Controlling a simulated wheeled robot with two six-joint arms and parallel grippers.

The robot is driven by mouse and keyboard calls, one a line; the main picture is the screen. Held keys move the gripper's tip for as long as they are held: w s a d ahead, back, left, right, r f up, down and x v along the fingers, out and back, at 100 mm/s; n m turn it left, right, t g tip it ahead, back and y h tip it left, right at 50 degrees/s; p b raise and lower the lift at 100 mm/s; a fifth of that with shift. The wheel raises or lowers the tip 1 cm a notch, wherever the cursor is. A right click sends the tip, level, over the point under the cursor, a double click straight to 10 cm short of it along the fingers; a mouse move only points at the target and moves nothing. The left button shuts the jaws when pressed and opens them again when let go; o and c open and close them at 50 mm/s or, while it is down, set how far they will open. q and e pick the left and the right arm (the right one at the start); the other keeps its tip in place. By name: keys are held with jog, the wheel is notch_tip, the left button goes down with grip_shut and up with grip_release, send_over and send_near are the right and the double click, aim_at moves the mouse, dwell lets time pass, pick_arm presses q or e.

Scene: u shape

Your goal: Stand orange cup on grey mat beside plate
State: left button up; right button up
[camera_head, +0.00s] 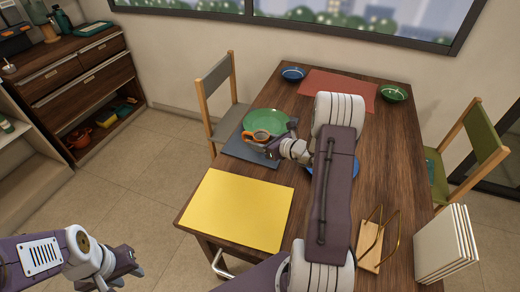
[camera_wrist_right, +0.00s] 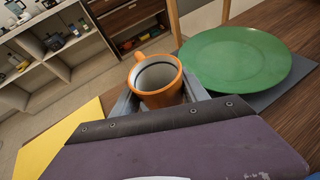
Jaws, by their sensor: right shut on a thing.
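The orange cup (camera_head: 258,135) is between the fingers of my right gripper (camera_head: 272,145), which is shut on it. In the right wrist view the cup (camera_wrist_right: 155,96) looks roughly upright, its open mouth showing and its handle to the upper left. The green plate (camera_head: 266,116) lies on the grey mat (camera_head: 240,151), and the plate (camera_wrist_right: 238,58) is right of the cup in the wrist view. From the head the cup overlaps the plate's near edge; I cannot tell whether it touches the mat. My left gripper (camera_head: 126,268) is low at the left, away from the table, its opening unclear.
A yellow mat (camera_head: 238,209) lies at the table's near left. A blue plate (camera_head: 346,168) is partly hidden by my right arm. A red mat (camera_head: 340,88), a blue bowl (camera_head: 293,74) and a green bowl (camera_head: 393,93) are farther back. A wooden holder (camera_head: 370,248) stands near right.

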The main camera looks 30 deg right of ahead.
aim_at(260, 155)
notch_tip(260, 155, down, 4)
jog(key=shift+r+b, duration=0.2)
jog(key=shift+b, duration=0.15)
jog(key=shift+f, duration=0.2)
jog(key=shift+f, duration=0.15)
jog(key=o, duration=1.5)
